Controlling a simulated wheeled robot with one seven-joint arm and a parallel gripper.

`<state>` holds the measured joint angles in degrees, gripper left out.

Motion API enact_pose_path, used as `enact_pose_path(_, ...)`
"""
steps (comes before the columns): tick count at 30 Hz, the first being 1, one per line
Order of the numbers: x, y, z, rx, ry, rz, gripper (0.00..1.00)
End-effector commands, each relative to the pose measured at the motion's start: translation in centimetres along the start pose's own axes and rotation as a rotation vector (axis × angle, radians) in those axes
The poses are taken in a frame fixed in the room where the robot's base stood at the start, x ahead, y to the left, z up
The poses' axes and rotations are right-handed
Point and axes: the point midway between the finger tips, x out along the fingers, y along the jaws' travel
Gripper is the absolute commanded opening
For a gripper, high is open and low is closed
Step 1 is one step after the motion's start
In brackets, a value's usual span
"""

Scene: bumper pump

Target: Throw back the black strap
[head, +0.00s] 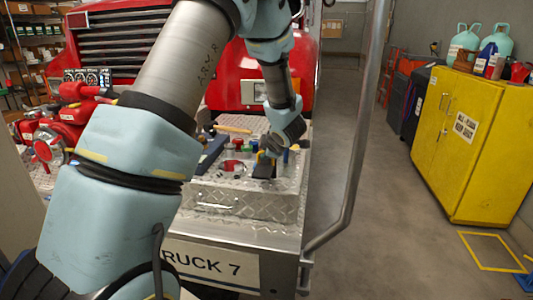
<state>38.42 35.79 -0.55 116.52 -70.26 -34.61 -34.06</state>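My gripper (273,155) is in the head view, at the end of my arm over the front bumper of the red truck. It points down at a dark piece (265,170) near the bumper box's top, which looks like the black strap. The two are very close or touching; I cannot tell which. The wrist hides much of the fingers, and the picture is too small to show whether they are open or shut. The strap's full length and ends do not show.
The diamond-plate bumper box (240,203) holds small coloured fittings and a red ring-like part (232,166). A red pump with valves (62,125) stands at left. A metal rail (358,140) rises right of the bumper. A yellow cabinet (470,150) stands farther right, with clear floor between.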

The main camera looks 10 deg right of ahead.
Motion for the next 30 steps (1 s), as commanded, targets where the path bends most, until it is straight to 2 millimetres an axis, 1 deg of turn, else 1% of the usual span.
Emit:
enact_pose_path(1, 0.1, 0.0, -0.3, -0.002, 0.007, 0.0, 0.16)
enact_pose_path(6, 0.1, 0.0, -0.3, -0.002, 0.006, -0.001, 0.35)
enact_pose_path(8, 0.1, -0.1, -0.3, -0.002, 0.005, -0.001, 0.42)
enact_pose_path(9, 0.1, -0.1, -0.2, -0.001, 0.005, -0.001, 0.43)
enact_pose_path(19, 0.1, -0.1, -0.2, -0.001, 0.003, -0.001, 0.43)
enact_pose_path(22, -0.5, 0.0, -0.1, -0.001, 0.002, 0.001, 0.43)
enact_pose_path(26, -2.2, 0.0, 0.0, -0.001, 0.0, 0.004, 0.43)
enact_pose_path(30, -5.0, 0.0, 0.0, -0.003, -0.001, 0.004, 0.43)
